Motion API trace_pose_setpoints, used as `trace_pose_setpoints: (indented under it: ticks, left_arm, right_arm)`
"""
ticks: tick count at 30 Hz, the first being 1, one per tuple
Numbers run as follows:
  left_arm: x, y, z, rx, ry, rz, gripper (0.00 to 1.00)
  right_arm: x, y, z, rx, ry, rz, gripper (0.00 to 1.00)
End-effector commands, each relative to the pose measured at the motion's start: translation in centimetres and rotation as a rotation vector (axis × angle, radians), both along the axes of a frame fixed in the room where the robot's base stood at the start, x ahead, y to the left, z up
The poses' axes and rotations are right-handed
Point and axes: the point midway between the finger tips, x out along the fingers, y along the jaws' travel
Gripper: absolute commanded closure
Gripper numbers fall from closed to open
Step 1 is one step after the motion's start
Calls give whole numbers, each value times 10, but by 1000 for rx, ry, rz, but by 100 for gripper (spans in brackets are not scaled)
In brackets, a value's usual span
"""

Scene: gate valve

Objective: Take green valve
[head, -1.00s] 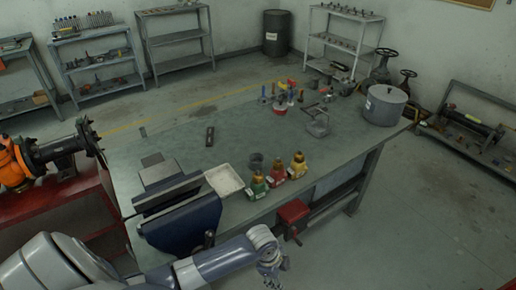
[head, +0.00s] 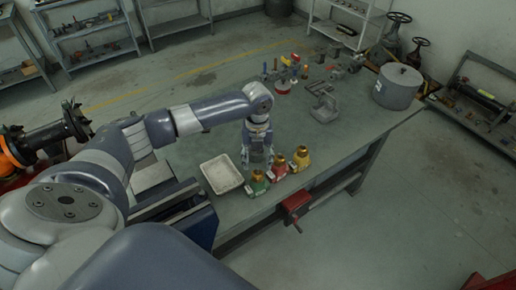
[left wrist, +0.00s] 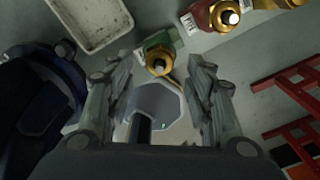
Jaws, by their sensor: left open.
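The green valve (head: 257,184) stands upright on the workbench at the left end of a short row, beside the red valve (head: 277,167) and the yellow valve (head: 300,158). My left gripper (head: 257,163) points down just behind the green valve, open. In the left wrist view, the green valve (left wrist: 160,52) with its brass top lies just beyond and between the spread fingertips (left wrist: 163,68); I see no grip on it. The red valve (left wrist: 212,15) is farther right there. My right gripper is not in view.
A white tray (head: 222,176) lies left of the valves, and the blue vise (head: 190,218) stands nearer. Bench surface between is mostly clear.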

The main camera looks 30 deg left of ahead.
Motion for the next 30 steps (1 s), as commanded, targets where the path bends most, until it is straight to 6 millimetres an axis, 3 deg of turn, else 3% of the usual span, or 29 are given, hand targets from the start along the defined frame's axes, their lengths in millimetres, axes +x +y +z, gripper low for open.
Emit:
trace_pose_setpoints:
  ticks: [13,20,24,30]
  left_arm:
    - [0,1,-26,1,2,-8,52]
    - [0,1,-46,2,1,-8,52]
    - [0,0,-57,0,2,-7,52]
    - [0,1,-68,1,2,-6,52]
  right_arm:
    - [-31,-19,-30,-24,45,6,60]
    - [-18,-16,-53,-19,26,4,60]
    - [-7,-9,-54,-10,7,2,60]
    - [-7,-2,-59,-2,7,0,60]
